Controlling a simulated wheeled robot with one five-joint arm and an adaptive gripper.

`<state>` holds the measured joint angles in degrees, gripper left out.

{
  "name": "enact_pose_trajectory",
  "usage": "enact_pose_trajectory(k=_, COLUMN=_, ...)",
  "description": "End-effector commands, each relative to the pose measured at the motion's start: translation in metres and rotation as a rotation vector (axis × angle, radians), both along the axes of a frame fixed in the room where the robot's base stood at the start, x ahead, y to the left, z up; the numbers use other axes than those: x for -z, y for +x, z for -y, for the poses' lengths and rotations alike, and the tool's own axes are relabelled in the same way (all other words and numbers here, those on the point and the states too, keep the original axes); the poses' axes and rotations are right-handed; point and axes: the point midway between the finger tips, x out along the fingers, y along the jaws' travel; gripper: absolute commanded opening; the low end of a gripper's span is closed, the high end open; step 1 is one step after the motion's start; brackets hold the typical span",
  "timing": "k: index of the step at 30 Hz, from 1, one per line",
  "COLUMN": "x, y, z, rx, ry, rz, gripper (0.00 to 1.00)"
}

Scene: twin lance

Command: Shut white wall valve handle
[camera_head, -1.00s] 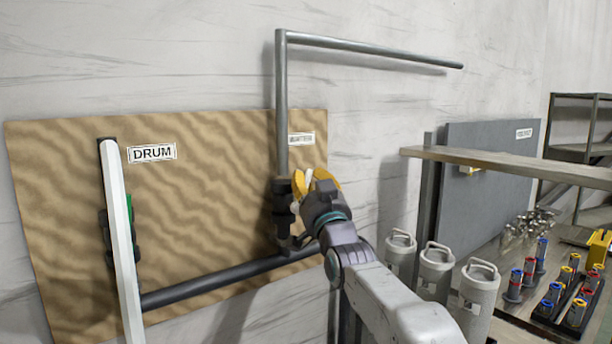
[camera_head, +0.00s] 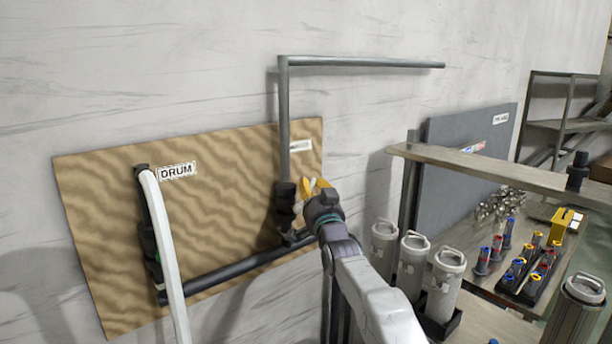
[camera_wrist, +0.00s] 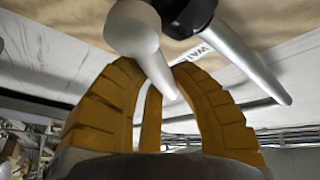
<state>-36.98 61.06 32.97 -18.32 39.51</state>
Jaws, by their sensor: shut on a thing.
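The white valve handle (camera_wrist: 158,62) shows in the wrist view as a pale lever with a rounded, thicker near end. Its narrower end runs between the yellow fingers of my gripper (camera_wrist: 165,80), which is shut on it. In the head view my gripper (camera_head: 314,188) is at the dark valve body (camera_head: 284,206) on the grey pipe, near the right edge of the wooden panel. The fingers mostly hide the handle there, so its exact angle is hard to tell.
The grey pipe (camera_head: 284,120) rises from the valve and bends right along the wall. The wooden panel (camera_head: 110,215) bears a DRUM label (camera_head: 178,171) and a white hose (camera_head: 167,250). Right of my arm stand grey canisters (camera_head: 411,262) and a bench (camera_head: 500,168).

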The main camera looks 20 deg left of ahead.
Motion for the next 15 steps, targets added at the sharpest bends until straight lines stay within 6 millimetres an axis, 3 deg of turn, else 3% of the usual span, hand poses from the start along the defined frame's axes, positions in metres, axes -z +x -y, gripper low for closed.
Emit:
enact_pose_trajectory(k=14, x=0.016, y=0.009, z=0.005, rx=-0.007, ry=0.029, rz=-0.098, gripper=0.0)
enact_pose_trajectory(k=15, x=0.016, y=0.009, z=0.005, rx=-0.007, ry=0.028, rz=-0.098, gripper=0.22)
